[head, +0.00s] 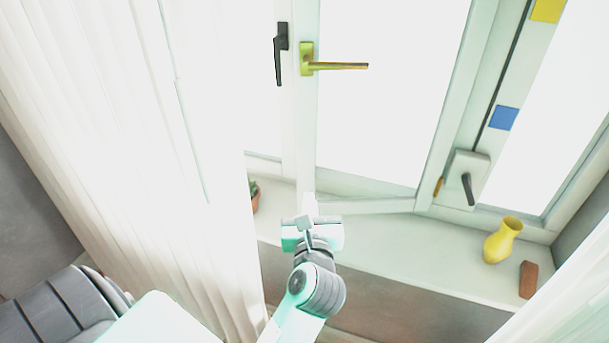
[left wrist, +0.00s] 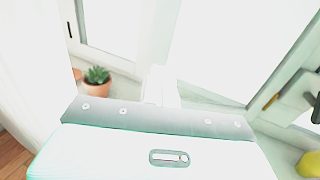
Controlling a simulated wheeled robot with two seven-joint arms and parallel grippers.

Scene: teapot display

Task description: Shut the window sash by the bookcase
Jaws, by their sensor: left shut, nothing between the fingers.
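The window sash (head: 304,130) is a white framed pane with a brass handle (head: 330,66). It stands swung open into the room, its right side near the fixed frame and its free edge at the left. My left gripper (head: 308,203) is at the lower free corner of the sash, shut and empty. I cannot tell whether it touches the sash. In the left wrist view the closed fingers (left wrist: 160,86) show pale against the bright window. My right gripper is not in view. No bookcase shows.
A white curtain (head: 150,150) hangs at the left. The sill (head: 400,242) holds a yellow vase (head: 503,240), a brown block (head: 528,279) and a potted plant (left wrist: 96,84). A dark handle (head: 280,54) is behind the sash edge; a grey handle (head: 467,185) is at the right.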

